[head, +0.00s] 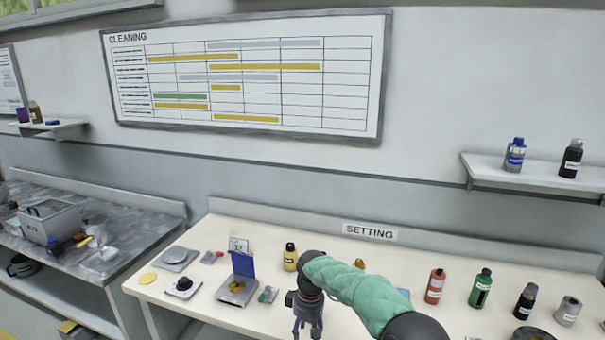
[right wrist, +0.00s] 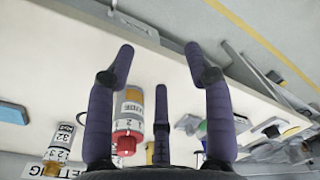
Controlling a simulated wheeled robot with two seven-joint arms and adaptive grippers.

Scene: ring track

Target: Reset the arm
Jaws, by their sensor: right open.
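My right arm (head: 352,290) wears a green sleeve and reaches over the white table marked SETTING. Its gripper (head: 307,328) points down above the table's front part. In the right wrist view the purple fingers of this gripper (right wrist: 158,62) are spread apart with nothing held between them. A bottle with a red band (right wrist: 128,122) shows behind the fingers, apart from them as far as I can tell. My left gripper is not in view.
The white table (head: 240,318) bears a blue-lidded device (head: 242,268), a yellow bottle (head: 290,257), a red bottle (head: 435,286), a green bottle (head: 481,288) and a black bottle (head: 525,300). A grey bench (head: 125,255) stands left. A shelf (head: 535,178) hangs right.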

